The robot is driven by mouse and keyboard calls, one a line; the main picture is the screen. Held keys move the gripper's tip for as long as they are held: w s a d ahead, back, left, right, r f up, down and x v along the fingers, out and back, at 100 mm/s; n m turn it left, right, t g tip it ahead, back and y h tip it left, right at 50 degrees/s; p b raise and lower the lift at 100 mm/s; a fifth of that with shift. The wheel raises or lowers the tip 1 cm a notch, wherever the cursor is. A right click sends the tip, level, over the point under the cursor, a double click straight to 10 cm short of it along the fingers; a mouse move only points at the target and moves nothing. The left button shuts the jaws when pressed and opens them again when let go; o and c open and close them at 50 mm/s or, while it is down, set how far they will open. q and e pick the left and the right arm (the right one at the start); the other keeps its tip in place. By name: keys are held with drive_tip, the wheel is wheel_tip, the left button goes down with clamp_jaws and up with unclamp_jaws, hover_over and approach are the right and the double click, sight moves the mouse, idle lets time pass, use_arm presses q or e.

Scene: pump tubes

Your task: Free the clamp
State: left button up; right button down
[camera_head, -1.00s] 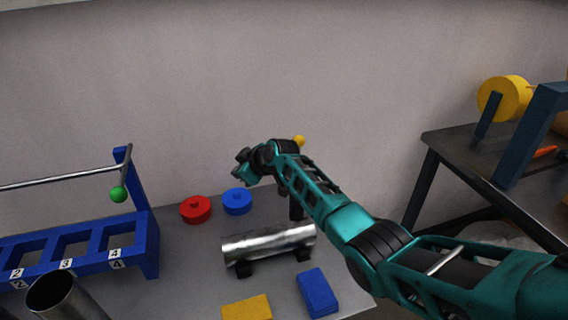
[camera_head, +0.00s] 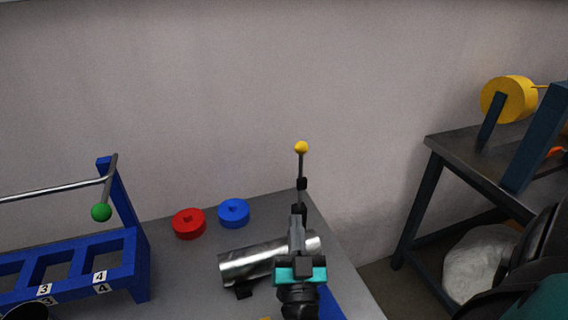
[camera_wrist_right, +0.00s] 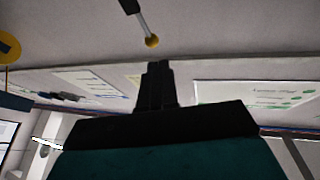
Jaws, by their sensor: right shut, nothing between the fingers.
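The clamp at the back right of the table shows as an upright grey rod with a yellow ball (camera_head: 301,148) on top and black parts (camera_head: 302,184) lower down. Its base is hidden behind my right gripper (camera_head: 297,218). That gripper is shut and empty, its fingers pointing toward the clamp and overlapping its lower part in the head view; I cannot tell if they touch. In the right wrist view the yellow ball (camera_wrist_right: 152,41) and its rod show just beyond the shut fingertips (camera_wrist_right: 157,66). A shiny metal tube (camera_head: 245,262) lies beside the clamp, partly behind the gripper. My left gripper is out of view.
A red disc (camera_head: 189,223) and a blue disc (camera_head: 234,212) lie left of the clamp. A blue numbered rack (camera_head: 139,262) with a green-knobbed lever (camera_head: 102,212) stands at left. A dark table (camera_head: 456,144) with a yellow drum (camera_head: 508,99) is at right.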

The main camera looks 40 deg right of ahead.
drive_tip(key=s+h, duration=0.1)
drive_tip(key=m+p, duration=0.1)
drive_tip(key=p, duration=0.1)
approach(301, 154)
drive_tip(key=shift+g+h, duration=0.3)
drive_tip(key=x, duration=0.6)
drive_tip(key=shift+w+d+r, duration=0.2)
drive_tip(key=shift+w+r, duration=0.05)
drive_tip(key=shift+r, duration=0.05)
drive_tip(key=shift+w+d+r, duration=0.2)
drive_tip(key=shift+w+r, duration=0.1)
drive_tip(key=shift+w, duration=0.3)
drive_tip(key=shift+w+d+p, duration=0.15)
drive_tip(key=shift+w+p, duration=0.2)
drive_tip(key=shift+w, duration=0.2)
drive_tip(key=shift+r, duration=0.1)
